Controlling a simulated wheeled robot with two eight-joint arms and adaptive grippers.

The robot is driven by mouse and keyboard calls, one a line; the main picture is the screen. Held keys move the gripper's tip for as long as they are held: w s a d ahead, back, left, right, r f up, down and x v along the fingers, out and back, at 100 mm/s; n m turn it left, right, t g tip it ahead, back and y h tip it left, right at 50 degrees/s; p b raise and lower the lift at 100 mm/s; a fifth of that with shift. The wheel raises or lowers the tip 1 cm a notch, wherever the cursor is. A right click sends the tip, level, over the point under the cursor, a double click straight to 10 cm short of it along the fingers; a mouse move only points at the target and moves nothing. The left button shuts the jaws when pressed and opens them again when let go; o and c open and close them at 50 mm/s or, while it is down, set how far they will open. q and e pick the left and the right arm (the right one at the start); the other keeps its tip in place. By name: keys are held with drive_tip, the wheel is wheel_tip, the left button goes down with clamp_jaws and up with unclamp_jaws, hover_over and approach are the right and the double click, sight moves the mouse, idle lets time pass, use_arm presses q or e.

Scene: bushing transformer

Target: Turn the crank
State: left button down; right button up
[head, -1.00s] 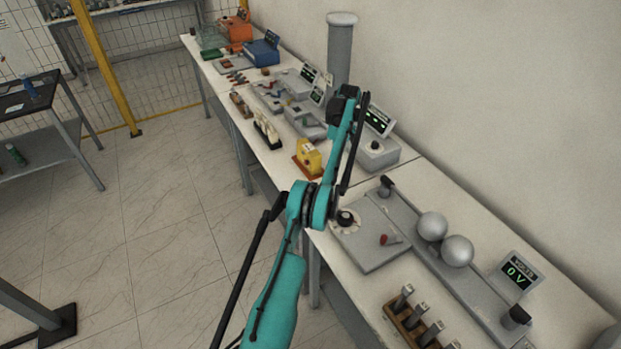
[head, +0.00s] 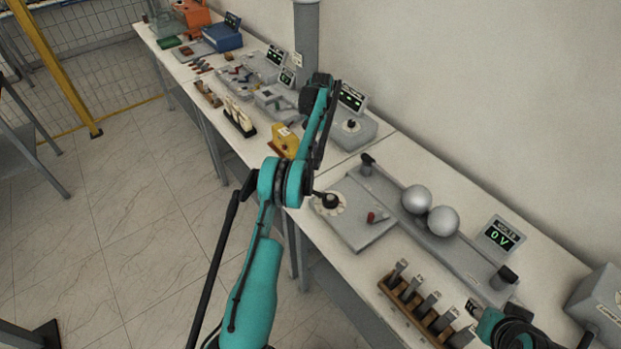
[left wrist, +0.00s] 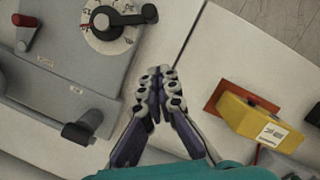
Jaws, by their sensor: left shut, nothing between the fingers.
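A flat grey panel (head: 352,228) on the bench carries a white dial with a black handle (head: 328,202) and a small red-handled lever (head: 374,217). In the left wrist view the dial handle (left wrist: 122,17) is at the top and the red handle (left wrist: 25,20) at the upper left. I cannot tell which one is the crank. My left gripper (left wrist: 160,82) is shut and empty, apart from the dial, between it and a yellow block. My arm hides it in the head view. My right gripper (head: 473,307) is partly in view at the lower right, its jaws unclear.
The yellow block (head: 285,142) stands on a red base. Two metal spheres (head: 443,221) and a display reading 0 V (head: 500,236) are behind the panel. A wooden rack (head: 408,297) holds several grey pieces. The floor left of the bench is clear.

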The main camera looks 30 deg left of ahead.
use_arm(q)
drive_tip(key=s+d+f, duration=0.1)
drive_tip(key=s+f, duration=0.4)
idle(0.3)
drive_tip(key=shift+s+d, duration=0.15)
drive_tip(key=shift+s, duration=0.05)
drive_tip(key=shift+s+n+b, duration=0.3)
drive_tip(key=shift+s+b, duration=0.2)
drive_tip(key=shift+b, duration=0.1)
drive_tip(key=shift+w, duration=0.15)
